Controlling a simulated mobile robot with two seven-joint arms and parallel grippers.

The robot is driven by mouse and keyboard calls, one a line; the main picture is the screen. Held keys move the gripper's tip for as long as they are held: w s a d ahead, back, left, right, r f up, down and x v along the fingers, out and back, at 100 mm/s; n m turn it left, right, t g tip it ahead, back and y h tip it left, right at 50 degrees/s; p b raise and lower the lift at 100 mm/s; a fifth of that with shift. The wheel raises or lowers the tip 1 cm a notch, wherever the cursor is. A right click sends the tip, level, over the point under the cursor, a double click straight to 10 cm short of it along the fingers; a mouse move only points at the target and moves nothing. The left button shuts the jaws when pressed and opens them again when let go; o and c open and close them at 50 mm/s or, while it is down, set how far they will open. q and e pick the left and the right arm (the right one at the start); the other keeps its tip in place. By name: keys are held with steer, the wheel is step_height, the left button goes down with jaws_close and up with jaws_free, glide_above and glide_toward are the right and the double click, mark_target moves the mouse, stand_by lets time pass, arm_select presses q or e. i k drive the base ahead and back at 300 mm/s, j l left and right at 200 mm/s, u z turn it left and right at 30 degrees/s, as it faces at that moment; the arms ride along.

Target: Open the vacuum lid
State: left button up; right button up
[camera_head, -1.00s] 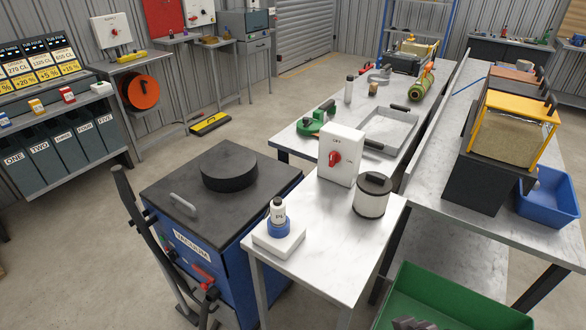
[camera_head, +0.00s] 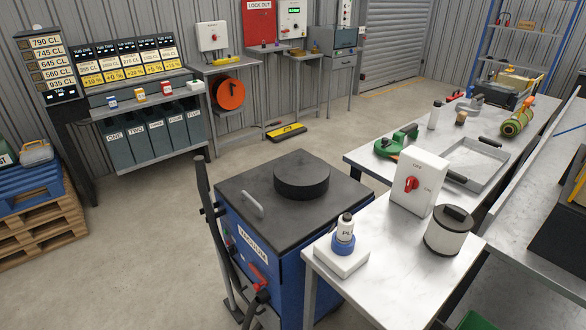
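The vacuum (camera_head: 252,259) is a blue cabinet marked VACUUM, standing on the floor left of the near table. Its dark flat lid (camera_head: 320,208) lies shut on top. The lid bears a round black raised disc (camera_head: 301,181) and a light grey bar handle (camera_head: 253,204) near its left front edge. A black hose (camera_head: 213,220) and a red lever (camera_head: 258,279) are on its front left side. Neither of my grippers shows in the head view.
The near table (camera_head: 382,275) touches or nearly touches the vacuum's right side. It holds a switch box (camera_head: 418,181) with a red knob, a white canister (camera_head: 448,234) with a black top, and a small bottle (camera_head: 345,228) on a white base. Open floor lies left of the vacuum.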

mark_target(288, 199)
steer(key=i+j+z, duration=0.1)
steer(key=z, duration=0.4)
steer(key=j+z, duration=0.25)
steer(key=z, duration=0.2)
steer(key=j+z, duration=0.5)
steer(key=j, duration=0.3)
steer(key=j+z, duration=0.1)
steer(key=j, duration=0.35)
steer(key=k+j+z, duration=0.1)
steer(key=j, duration=0.35)
